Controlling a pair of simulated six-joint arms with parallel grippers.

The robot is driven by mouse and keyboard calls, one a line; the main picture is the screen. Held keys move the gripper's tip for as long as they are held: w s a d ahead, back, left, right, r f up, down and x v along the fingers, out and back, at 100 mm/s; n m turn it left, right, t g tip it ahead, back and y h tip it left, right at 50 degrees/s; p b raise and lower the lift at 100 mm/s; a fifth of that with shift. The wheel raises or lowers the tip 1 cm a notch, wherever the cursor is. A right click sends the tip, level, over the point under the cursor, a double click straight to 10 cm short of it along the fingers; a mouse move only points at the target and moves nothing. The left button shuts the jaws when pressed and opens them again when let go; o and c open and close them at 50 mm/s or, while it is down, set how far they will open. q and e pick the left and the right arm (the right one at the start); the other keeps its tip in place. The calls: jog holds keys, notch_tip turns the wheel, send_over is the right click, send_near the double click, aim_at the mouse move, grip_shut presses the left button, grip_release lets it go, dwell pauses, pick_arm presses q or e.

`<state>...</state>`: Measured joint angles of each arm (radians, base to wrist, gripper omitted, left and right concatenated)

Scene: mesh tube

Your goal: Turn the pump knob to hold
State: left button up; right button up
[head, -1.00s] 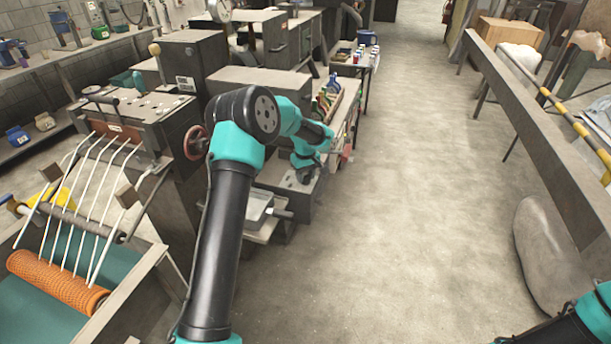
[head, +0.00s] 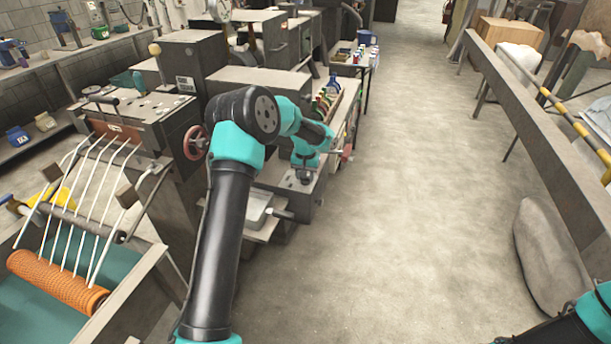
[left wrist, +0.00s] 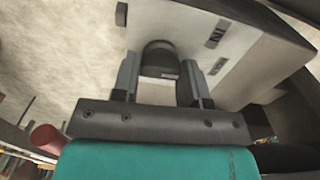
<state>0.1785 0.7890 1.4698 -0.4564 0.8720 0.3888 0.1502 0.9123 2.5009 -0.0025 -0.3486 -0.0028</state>
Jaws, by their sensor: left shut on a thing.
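The pump knob (left wrist: 158,52) shows in the left wrist view as a dark, round-ended part on a pale grey face. In the head view my left gripper (head: 303,176) points down at the top of a low grey pump box (head: 302,206). The knob is hidden there by the gripper. Only a teal and black piece of my right arm shows at bottom right; its gripper is out of view.
A red handwheel (head: 195,142) is on the machine left of my left arm. A metal tray (head: 258,210) sits beside the pump box. Bottles (head: 328,98) stand on the bench behind.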

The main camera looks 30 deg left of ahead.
pick_arm(q)
jog(key=shift+m, duration=0.4)
jog(key=o, duration=0.9)
jog(key=shift+r, duration=0.1)
notch_tip(320, 180, up, 17)
jog(key=shift+r, duration=0.15)
dwell(0.6)
